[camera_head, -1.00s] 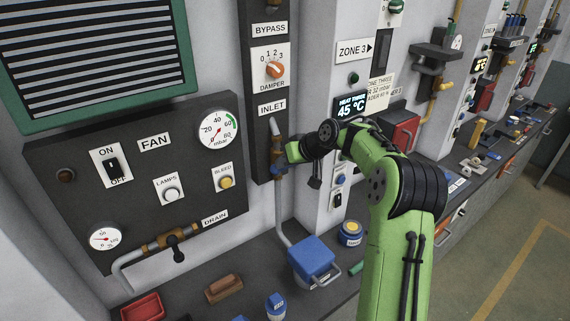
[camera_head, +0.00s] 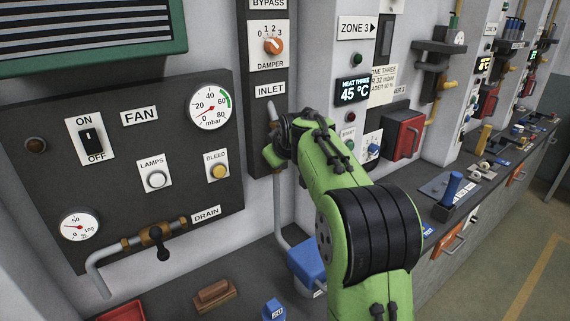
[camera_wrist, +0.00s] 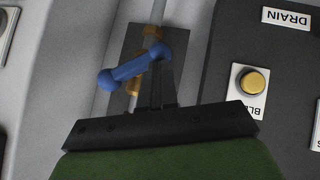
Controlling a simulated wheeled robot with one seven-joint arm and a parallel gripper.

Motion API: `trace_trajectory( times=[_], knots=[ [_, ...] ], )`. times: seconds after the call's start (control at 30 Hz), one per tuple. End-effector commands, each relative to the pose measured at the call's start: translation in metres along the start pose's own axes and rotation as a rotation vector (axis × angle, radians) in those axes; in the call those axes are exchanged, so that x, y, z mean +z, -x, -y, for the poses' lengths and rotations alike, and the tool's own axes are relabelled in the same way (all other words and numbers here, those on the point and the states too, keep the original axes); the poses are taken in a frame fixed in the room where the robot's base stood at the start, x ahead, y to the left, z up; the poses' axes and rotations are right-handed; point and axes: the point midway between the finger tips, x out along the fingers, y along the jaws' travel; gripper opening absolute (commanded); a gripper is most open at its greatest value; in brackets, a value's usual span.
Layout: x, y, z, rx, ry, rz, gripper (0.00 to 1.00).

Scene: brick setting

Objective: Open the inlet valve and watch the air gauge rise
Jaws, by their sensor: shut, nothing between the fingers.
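The inlet valve shows in the wrist view as a blue lever handle (camera_wrist: 128,70) on a brass body (camera_wrist: 133,87). The handle lies slantwise across its pipe. My gripper (camera_wrist: 161,66) is shut and empty, its dark fingertips right at the handle's upper right end; I cannot tell whether they touch. In the head view my arm's end hides the valve, below the INLET label (camera_head: 270,90). The round mbar air gauge (camera_head: 210,107) is on the fan panel, its red needle pointing to the lower left, at the low end.
The fan panel (camera_head: 60,180) left of the valve carries a switch, buttons, a small dial (camera_head: 79,227) and the drain valve (camera_head: 155,238). A blue box (camera_head: 305,262) and a brown wooden block (camera_head: 214,294) are on the bench below. A red box (camera_head: 404,133) is at the right.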

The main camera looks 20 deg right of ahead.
Motion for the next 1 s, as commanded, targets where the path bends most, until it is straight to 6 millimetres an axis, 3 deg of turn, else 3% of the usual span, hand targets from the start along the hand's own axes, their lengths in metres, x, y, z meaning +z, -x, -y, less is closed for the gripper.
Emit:
trace_trajectory(
  times=[0.17, 0.7, 1.0],
  knots=[
    [0.008, -0.01, 0.011, 0.112, 0.122, -0.002, 0.0],
    [0.022, -0.023, 0.015, 0.453, 0.463, 0.002, 0.0],
    [0.025, -0.026, 0.012, 0.525, 0.53, 0.002, 0.0]
  ],
)
